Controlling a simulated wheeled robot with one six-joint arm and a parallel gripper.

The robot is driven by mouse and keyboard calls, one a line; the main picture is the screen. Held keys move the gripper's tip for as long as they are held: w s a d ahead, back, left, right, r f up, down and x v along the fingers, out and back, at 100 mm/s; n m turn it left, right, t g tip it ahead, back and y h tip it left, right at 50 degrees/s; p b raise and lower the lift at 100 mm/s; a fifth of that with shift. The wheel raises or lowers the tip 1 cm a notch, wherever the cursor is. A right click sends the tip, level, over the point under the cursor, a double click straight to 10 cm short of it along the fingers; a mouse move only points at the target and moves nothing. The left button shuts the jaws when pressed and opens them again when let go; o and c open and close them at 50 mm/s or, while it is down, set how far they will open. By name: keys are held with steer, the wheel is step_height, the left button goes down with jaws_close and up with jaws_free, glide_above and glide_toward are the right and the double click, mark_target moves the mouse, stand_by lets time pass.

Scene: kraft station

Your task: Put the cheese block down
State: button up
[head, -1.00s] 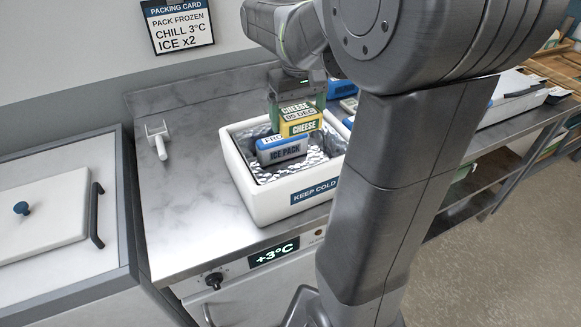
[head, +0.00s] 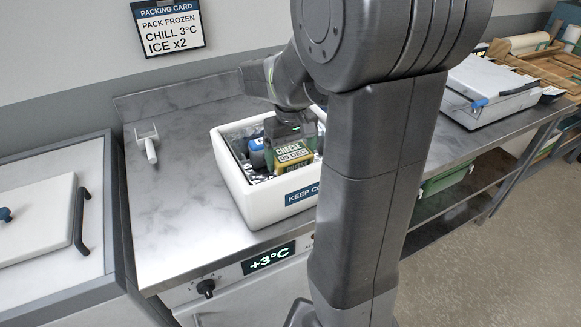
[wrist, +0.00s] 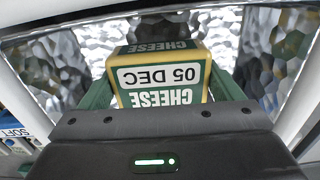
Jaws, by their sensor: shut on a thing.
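A blue-topped pack (head: 257,148) stands in the box left of my gripper. My arm hides the box's right side.
A white scoop-like tool (head: 150,148) lies on the steel counter (head: 170,215) to the left. A packing card (head: 168,25) hangs on the wall behind. A white lidded chest (head: 40,225) stands at far left. A white case (head: 490,92) is on the right bench.

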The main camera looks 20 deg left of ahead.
mark_target(291, 167)
steer(key=shift+f, duration=1.95)
steer(key=shift+f, duration=0.15)
steer(key=o, duration=1.1)
steer(key=shift+c, duration=0.2)
step_height(291, 167, up, 12)
steer(key=shift+r+p, duration=0.2)
steer(key=shift+p, duration=0.1)
